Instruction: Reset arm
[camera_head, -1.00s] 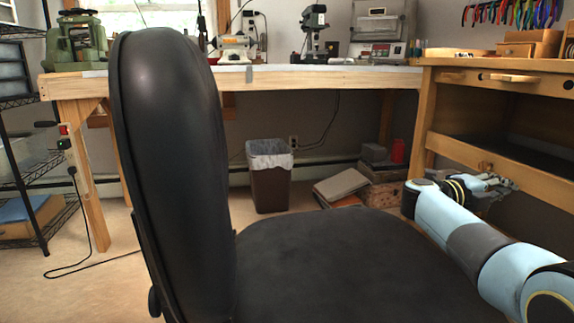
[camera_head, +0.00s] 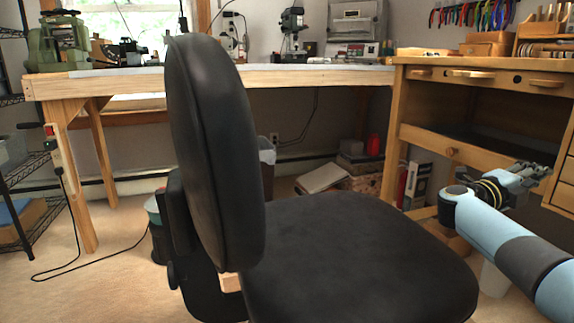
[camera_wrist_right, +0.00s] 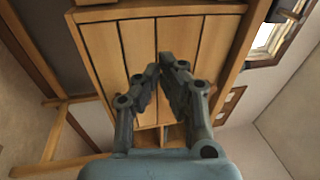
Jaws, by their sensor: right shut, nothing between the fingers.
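My right arm (camera_head: 500,235) reaches in from the lower right of the head view. Its gripper (camera_head: 535,172) is in front of the wooden desk. In the right wrist view the two grey fingers (camera_wrist_right: 162,66) come together at their tips, with nothing between them. Behind them there are wooden planks (camera_wrist_right: 200,45). My left gripper is not in view.
A black office chair (camera_head: 350,255) fills the middle, its backrest (camera_head: 205,130) blocking part of the floor. A wooden workbench (camera_head: 150,88) runs along the back. A wooden desk (camera_head: 420,140) stands at the right. Open floor (camera_head: 90,290) lies at the left.

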